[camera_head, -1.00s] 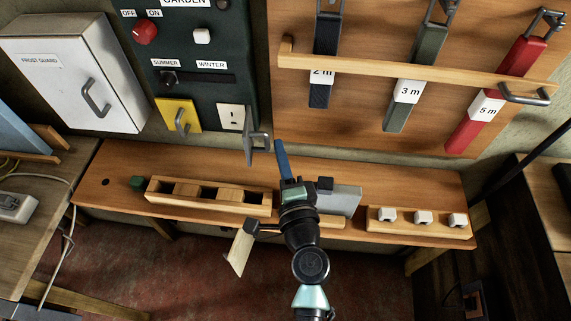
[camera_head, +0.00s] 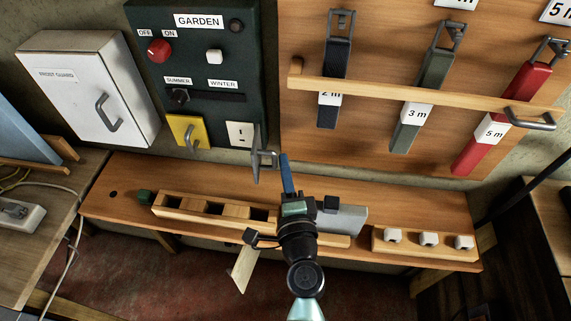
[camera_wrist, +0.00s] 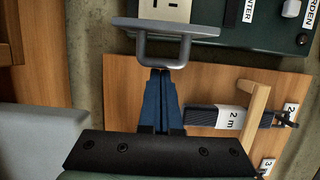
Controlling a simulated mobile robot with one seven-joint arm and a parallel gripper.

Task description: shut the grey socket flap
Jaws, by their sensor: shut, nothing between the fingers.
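The grey socket flap (camera_head: 256,157) stands open, sticking out from the dark green panel beside the white socket (camera_head: 239,133). Its grey handle (camera_head: 270,158) faces my gripper. In the wrist view the flap (camera_wrist: 166,27) is seen nearly edge-on, with its handle (camera_wrist: 162,63) just past my fingertips. My gripper (camera_head: 284,157) is shut and empty, its blue fingers pointing up, right of the flap. In the wrist view the fingertips (camera_wrist: 160,72) meet the handle's bar in the picture; I cannot tell whether they touch.
The dark green GARDEN panel (camera_head: 197,60) carries a red knob, switches and a yellow plate with a handle (camera_head: 187,131). A wooden board with hanging straps and a rail (camera_head: 420,88) is to the right. A shelf (camera_head: 120,210) with wooden blocks lies below.

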